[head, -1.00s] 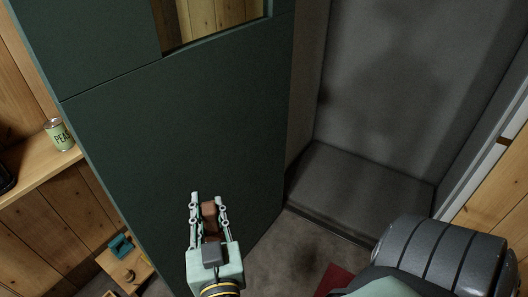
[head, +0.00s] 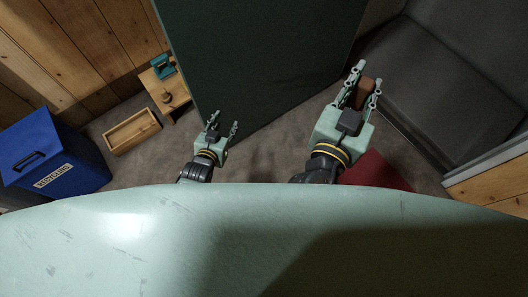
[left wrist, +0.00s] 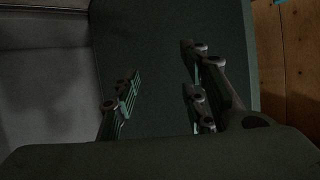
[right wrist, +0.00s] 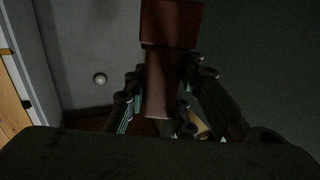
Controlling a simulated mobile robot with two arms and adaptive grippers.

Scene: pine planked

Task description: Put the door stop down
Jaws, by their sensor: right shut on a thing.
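The brown door stop (head: 366,90) is between the fingers of my right gripper (head: 362,88), which is shut on it. It also shows in the right wrist view (right wrist: 168,70), held between the finger pads and sticking out past them. In the head view it is near the lower edge of the dark green door (head: 262,60); I cannot tell its height above the floor. My left gripper (head: 222,127) is open and empty, in front of the door. In the left wrist view its fingers (left wrist: 160,90) stand apart with the door beyond.
A blue recycling bin (head: 55,160) stands at the left. A wooden tray (head: 132,132) and a small wooden stand (head: 165,92) with a teal object (head: 163,66) are by the plank wall. A red mat (head: 376,172) lies below my right gripper. Grey floor (head: 270,155) is clear between.

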